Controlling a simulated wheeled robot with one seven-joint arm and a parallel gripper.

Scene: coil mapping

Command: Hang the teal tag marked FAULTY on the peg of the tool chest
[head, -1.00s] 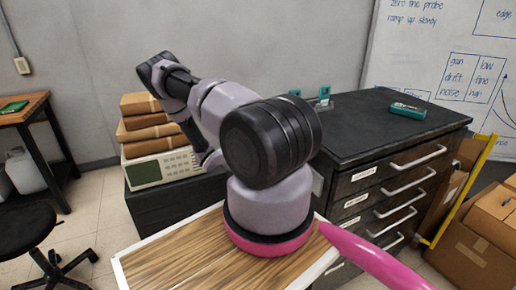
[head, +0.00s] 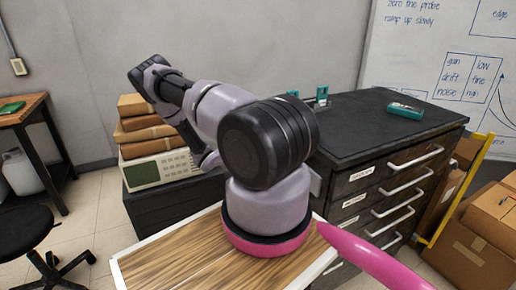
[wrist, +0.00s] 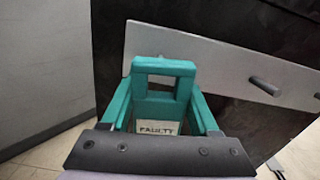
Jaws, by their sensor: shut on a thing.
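The teal tag (wrist: 164,68) is in my gripper (wrist: 160,108) in the wrist view. Its white label (wrist: 157,128) reads FAULTY, and a rectangular opening shows near its top. My gripper is shut on the tag, with teal sides on the left and right of it. A grey plate (wrist: 222,62) slants across the dark side of the tool chest beyond. A peg (wrist: 265,86) sticks out of the plate, right of the tag and apart from it in the picture. In the head view the tool chest (head: 355,125) shows, while my arm hides the gripper and held tag.
A teal object (head: 405,111) lies on the chest top, and more teal pieces (head: 322,96) stand at its back left edge. Cardboard boxes (head: 480,240) stand at the right.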

